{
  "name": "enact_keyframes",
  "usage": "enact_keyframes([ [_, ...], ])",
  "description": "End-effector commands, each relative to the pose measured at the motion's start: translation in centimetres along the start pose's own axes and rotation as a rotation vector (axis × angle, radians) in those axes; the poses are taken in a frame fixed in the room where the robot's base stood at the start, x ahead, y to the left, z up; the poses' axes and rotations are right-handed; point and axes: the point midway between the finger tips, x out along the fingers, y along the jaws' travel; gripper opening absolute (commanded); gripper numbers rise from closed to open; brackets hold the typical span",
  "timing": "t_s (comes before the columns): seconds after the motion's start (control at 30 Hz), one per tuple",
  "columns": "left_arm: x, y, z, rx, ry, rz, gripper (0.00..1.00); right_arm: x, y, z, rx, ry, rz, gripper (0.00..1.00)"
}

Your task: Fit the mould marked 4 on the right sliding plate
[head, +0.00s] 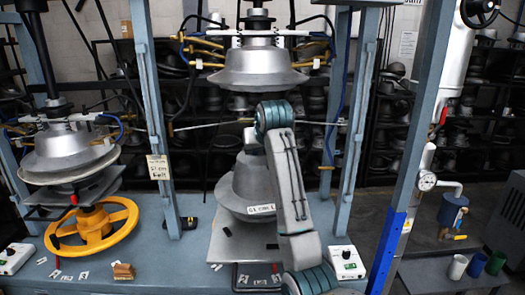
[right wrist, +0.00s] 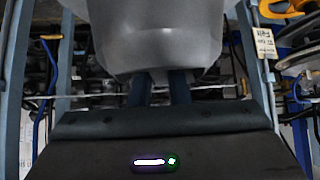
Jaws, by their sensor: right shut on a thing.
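A grey metal mould (head: 240,187), wide at the bottom with a narrow neck on top, is at the middle press in the head view. A white label on its front is too small to read surely. It stands over a flat grey plate (head: 232,242); whether it touches the plate I cannot tell. In the right wrist view the fingers of my right gripper (right wrist: 160,88) are shut on a grey mould (right wrist: 150,40), at its narrow end. In the head view my right arm covers these fingers and the mould's right side. My left gripper is not in view.
A press head (head: 258,68) hangs above the mould between blue posts. A second press with a yellow handwheel (head: 92,228) is at the left. A control box (head: 347,262) stands on the blue bench at the right. Cups (head: 477,265) stand at the far right.

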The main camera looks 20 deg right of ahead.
Motion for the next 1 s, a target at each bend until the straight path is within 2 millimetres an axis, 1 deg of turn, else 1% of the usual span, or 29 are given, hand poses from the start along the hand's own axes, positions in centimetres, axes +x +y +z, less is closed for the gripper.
enact_keyframes([
  [0.03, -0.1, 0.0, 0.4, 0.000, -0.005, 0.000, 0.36, -0.3, 0.0, -0.3, 0.000, 0.008, 0.000, 0.00],
  [0.2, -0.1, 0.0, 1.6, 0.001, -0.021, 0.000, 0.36, -0.3, 0.0, -0.3, 0.000, 0.008, 0.000, 0.00],
  [0.3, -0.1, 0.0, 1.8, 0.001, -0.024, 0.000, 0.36, -0.3, 0.0, -0.3, 0.000, 0.008, 0.000, 0.00],
  [0.47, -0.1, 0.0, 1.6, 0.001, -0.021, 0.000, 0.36, -0.3, 0.0, -0.3, 0.001, 0.008, 0.000, 0.00],
  [0.7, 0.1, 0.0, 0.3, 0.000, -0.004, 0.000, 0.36, -0.1, 0.0, -0.1, 0.001, 0.008, 0.000, 0.00],
  [1.0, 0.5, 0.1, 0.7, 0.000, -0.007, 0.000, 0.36, 0.7, 0.0, 0.9, 0.001, 0.007, 0.000, 0.00],
])
